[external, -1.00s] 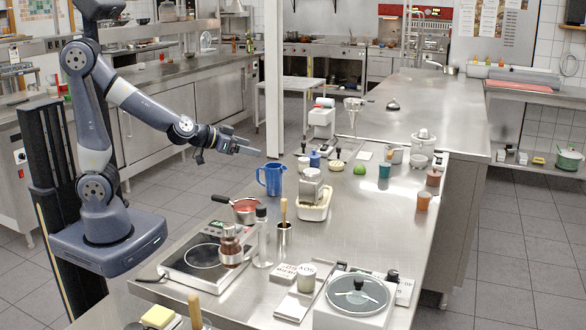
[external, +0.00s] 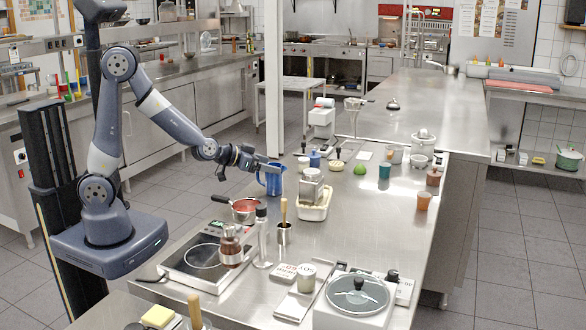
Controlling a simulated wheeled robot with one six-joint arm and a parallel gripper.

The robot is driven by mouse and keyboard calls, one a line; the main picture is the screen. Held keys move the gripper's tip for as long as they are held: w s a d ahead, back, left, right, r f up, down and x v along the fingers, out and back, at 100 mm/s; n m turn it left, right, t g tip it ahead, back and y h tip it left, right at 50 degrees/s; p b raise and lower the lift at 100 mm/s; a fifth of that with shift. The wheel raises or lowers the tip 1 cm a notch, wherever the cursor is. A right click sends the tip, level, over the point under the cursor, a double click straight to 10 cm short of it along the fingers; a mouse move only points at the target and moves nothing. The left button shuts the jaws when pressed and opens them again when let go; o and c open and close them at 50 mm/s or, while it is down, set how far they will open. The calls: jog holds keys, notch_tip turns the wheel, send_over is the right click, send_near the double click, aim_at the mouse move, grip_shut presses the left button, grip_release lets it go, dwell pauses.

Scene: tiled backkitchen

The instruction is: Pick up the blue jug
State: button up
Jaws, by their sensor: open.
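The blue jug (external: 273,184) stands upright on the steel counter (external: 352,235), near its left edge. My gripper (external: 272,165) is at the height of the jug's top, with its fingers overlapping the rim area in this view. It is open. I cannot tell whether the fingers touch the jug or sit in front of it. Part of the jug's upper side is hidden by the gripper.
A metal dispenser in a cream tray (external: 316,207) stands close right of the jug. A red-filled pan (external: 244,209) is in front of it, by a hot plate (external: 203,255). A blue bottle (external: 314,159) stands behind.

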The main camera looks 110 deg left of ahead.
jog(key=shift+d+x, duration=0.25)
jog(key=shift+x, duration=2.05)
jog(key=shift+w+f, duration=0.15)
jog(key=shift+f, duration=0.05)
jog(key=c, duration=1.3)
jog(key=shift+o, duration=0.2)
jog(key=shift+r, duration=0.1)
